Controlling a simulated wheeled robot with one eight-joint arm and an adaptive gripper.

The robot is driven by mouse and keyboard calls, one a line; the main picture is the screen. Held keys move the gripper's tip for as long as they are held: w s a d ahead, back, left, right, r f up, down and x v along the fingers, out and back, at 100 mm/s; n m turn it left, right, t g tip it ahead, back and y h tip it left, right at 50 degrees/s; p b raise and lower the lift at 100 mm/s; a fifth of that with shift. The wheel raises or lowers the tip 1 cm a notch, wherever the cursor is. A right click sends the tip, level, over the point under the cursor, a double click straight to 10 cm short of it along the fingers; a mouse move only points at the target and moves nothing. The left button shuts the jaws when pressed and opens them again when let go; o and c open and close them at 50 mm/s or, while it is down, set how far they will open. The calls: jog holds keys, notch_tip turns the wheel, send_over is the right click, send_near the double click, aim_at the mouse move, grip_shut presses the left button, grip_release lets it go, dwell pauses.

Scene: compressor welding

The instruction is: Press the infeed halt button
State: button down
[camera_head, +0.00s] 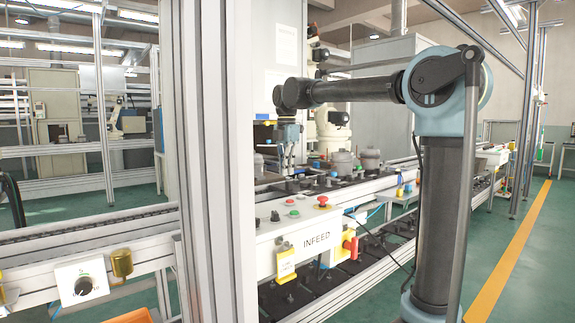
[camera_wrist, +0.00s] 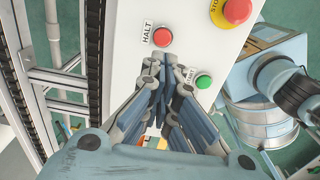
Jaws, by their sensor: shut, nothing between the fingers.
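The halt button (camera_wrist: 162,37) is a round red button beside a HALT label on the white panel, at the upper middle of the wrist view. In the head view my gripper (camera_head: 284,163) points down above and behind the box.
A green start button (camera_wrist: 203,81) lies right of my fingertips. A red stop mushroom on yellow (camera_wrist: 237,10) is at the upper right, also seen on the box (camera_head: 323,202). A tall white post (camera_head: 212,160) stands left of the box. A conveyor with several parts runs behind.

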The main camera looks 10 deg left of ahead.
aim_at(287, 204)
notch_tip(287, 204, down, 9)
jog(key=shift+f, duration=0.1)
dwell(0.3)
jog(key=shift+f, duration=0.65)
jog(key=shift+s+d+f, duration=0.1)
jog(key=shift+s, duration=0.35)
